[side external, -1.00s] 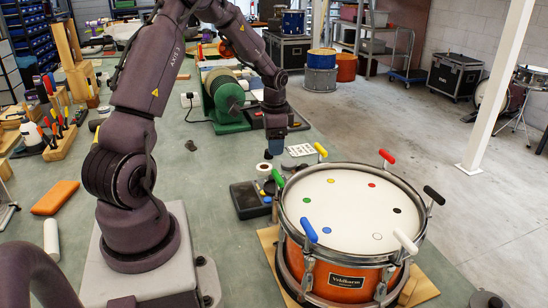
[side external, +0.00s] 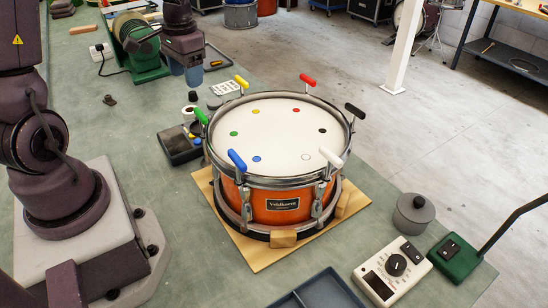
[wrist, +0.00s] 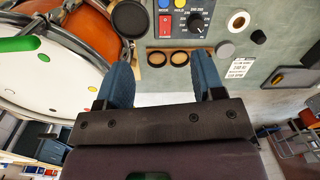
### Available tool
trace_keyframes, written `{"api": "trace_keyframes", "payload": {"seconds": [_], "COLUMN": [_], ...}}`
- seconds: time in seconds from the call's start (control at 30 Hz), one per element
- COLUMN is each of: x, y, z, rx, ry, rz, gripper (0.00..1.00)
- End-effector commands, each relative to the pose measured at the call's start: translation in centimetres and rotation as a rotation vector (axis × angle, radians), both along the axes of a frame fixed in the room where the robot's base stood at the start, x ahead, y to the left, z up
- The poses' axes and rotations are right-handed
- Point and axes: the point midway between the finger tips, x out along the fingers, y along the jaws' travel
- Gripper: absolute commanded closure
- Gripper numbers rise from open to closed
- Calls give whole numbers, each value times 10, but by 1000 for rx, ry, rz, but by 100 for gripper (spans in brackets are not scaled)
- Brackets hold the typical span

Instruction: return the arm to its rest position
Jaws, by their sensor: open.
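My gripper (side external: 187,74) hangs over the bench behind and left of the drum in the side external view. Its two blue fingers are apart with nothing between them; they also show in the wrist view (wrist: 162,62). The arm's upper part is out of the picture. The orange drum (side external: 238,196) stands upright on a wooden board, apart from my gripper. Coloured handles stand around its rim, and coloured dots mark its white head. Part of the drum (wrist: 97,35) shows at the upper left of the wrist view.
A green machine (side external: 151,67) stands close left of my gripper. A black tray (side external: 178,153), a tape roll (side external: 188,113) and a white card (side external: 226,88) lie near the drum. A grey pot (side external: 413,215) and a dial meter (side external: 393,272) are at right. Bench left of the drum is mostly clear.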

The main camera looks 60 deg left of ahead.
Motion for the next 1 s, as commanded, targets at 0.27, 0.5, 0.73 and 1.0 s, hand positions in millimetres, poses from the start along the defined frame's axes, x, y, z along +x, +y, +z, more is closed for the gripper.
{"api": "trace_keyframes", "payload": {"seconds": [0.27, 0.5, 0.73, 1.0], "x": [-32, -72, -88, -88], "y": [-95, -161, -190, -196], "z": [71, 106, 129, 133], "rx": [59, 35, 11, 6], "ry": [-155, -350, -500, -515], "rz": [49, -36, -167, -199], "gripper": [38, 38, 38, 38]}}
